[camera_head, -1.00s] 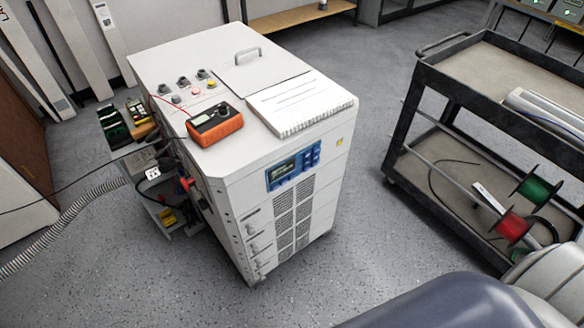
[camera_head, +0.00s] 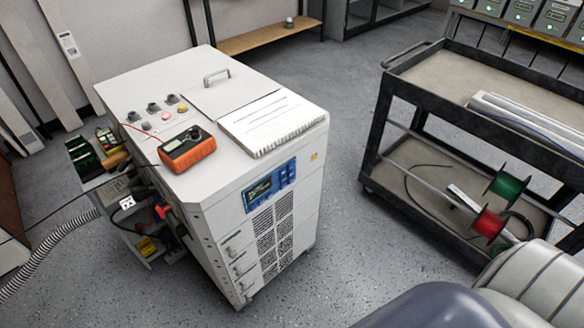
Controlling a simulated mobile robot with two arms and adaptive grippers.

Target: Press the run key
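The white cabinet (camera_head: 185,228) stands left of centre. On its front is a blue panel (camera_head: 270,185) with a small display (camera_head: 259,189) and several keys (camera_head: 287,173) at its right; which one is the run key is too small to read. On the cabinet's top are several dark knobs (camera_head: 153,107) and small coloured buttons (camera_head: 183,109). Neither gripper is in view. Large grey and dark rounded parts at the bottom right look like parts of my own body.
An orange multimeter (camera_head: 187,148) and a spiral notebook (camera_head: 273,122) lie on the cabinet. A dark cart (camera_head: 373,135) with cable spools (camera_head: 489,223) stands at the right. Open connections and a ribbed hose (camera_head: 50,254) are at the cabinet's left. Clear floor (camera_head: 345,255) lies before the panel.

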